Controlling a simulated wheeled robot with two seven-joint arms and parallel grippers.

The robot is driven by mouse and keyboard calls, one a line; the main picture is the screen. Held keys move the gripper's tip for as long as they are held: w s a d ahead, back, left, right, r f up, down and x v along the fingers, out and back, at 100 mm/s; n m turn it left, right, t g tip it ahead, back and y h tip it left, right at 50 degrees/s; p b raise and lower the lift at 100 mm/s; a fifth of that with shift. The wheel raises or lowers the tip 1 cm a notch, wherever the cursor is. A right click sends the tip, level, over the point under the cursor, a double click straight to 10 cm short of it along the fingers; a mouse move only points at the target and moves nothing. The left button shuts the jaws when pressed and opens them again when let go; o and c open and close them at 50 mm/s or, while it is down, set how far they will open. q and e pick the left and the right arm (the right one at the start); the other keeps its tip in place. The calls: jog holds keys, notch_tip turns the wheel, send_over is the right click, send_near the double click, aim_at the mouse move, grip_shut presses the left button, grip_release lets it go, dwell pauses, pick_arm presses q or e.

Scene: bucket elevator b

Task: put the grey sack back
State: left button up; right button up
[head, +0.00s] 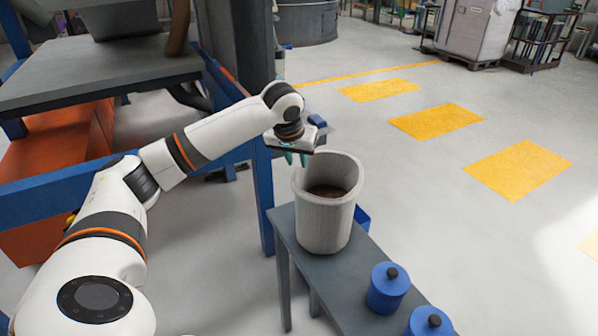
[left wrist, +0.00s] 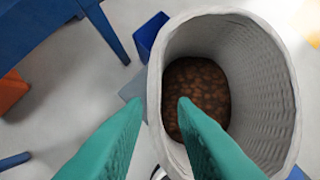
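The grey sack (head: 326,215) stands upright and open on a narrow grey bench (head: 352,275), with brown lumpy contents low inside. In the left wrist view the sack (left wrist: 262,85) fills the right side and its mouth faces the camera. My left gripper (head: 296,159) is at the sack's left rim, pointing down. Its two teal fingers (left wrist: 162,103) are apart, with the near-left rim showing between them; one finger lies over the outside, the other over the opening. I cannot tell whether they touch the sack. My right gripper is not in view.
Two blue canisters with black knobs, one (head: 388,288) and another (head: 430,322), stand on the bench in front of the sack. A blue bin (head: 362,217) is behind the sack. A blue-framed machine (head: 215,95) stands at left. Floor with yellow patches (head: 437,121) is open at right.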

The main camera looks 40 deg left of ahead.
pick_arm(q)
jog(key=v, duration=0.3)
jog(key=shift+s+r, duration=0.15)
jog(key=shift+r, duration=0.2)
jog(key=shift+f, duration=0.1)
